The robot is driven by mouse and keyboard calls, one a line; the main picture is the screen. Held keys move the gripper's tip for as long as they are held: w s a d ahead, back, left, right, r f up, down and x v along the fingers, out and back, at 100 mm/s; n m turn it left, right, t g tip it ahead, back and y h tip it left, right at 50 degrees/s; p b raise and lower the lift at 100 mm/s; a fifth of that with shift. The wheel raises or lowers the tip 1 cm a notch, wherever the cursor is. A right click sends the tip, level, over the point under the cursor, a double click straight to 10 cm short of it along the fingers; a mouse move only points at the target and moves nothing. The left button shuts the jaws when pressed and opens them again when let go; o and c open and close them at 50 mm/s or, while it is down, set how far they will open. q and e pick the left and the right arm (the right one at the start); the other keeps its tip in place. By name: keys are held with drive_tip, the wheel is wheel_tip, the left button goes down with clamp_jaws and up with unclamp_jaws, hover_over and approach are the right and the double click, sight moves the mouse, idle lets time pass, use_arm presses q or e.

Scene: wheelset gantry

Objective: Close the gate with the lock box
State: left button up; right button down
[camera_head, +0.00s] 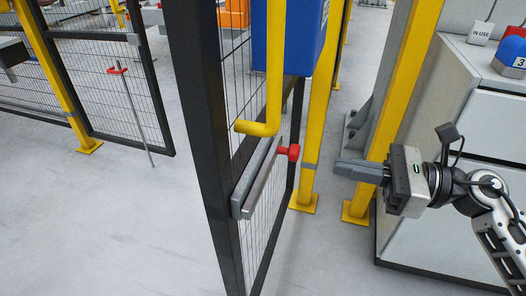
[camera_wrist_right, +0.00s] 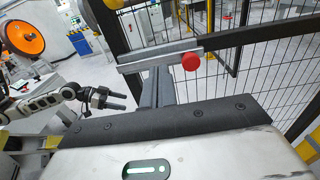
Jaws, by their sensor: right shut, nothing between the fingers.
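The gate (camera_head: 215,165) is a black-framed mesh panel standing at an angle, its near upright apart from the yellow posts. The blue lock box (camera_head: 290,38) is at its upper part, with a bent yellow handle (camera_head: 272,85) in front. Below is a grey bar (camera_head: 258,180) with a red knob (camera_head: 288,152); the knob also shows in the right wrist view (camera_wrist_right: 192,60). My right gripper (camera_head: 342,169) is shut and empty, right of the knob and apart from it. My left gripper (camera_wrist_right: 117,99) shows only in the right wrist view, open and empty, left of my right fingers.
Yellow posts (camera_head: 395,100) with floor plates stand behind and right of the gate. A grey cabinet (camera_head: 450,140) on the right is close to my right arm. Another mesh panel (camera_head: 100,85) with a red-handled rod (camera_head: 130,105) stands at the left. The floor (camera_head: 110,220) at front left is clear.

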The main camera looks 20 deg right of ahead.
sight(252, 149)
drive_tip(key=p+x, duration=0.2)
drive_tip(key=x, duration=1)
drive_tip(key=shift+s+a+r, duration=0.1)
drive_tip(key=shift+s+r, duration=0.05)
drive_tip(key=shift+r, duration=0.05)
drive_tip(key=shift+w+a+f, duration=0.1)
drive_tip(key=shift+w+a, duration=0.25)
drive_tip(key=shift+a, duration=0.15)
use_arm(q)
drive_tip(key=shift+t, duration=0.5)
drive_tip(key=r, duration=0.2)
drive_tip(key=a+r, duration=0.1)
drive_tip(key=r, duration=0.1)
drive_tip(key=shift+s+r, duration=0.1)
drive_tip(key=shift+s, duration=0.15)
drive_tip(key=shift+s, duration=0.1)
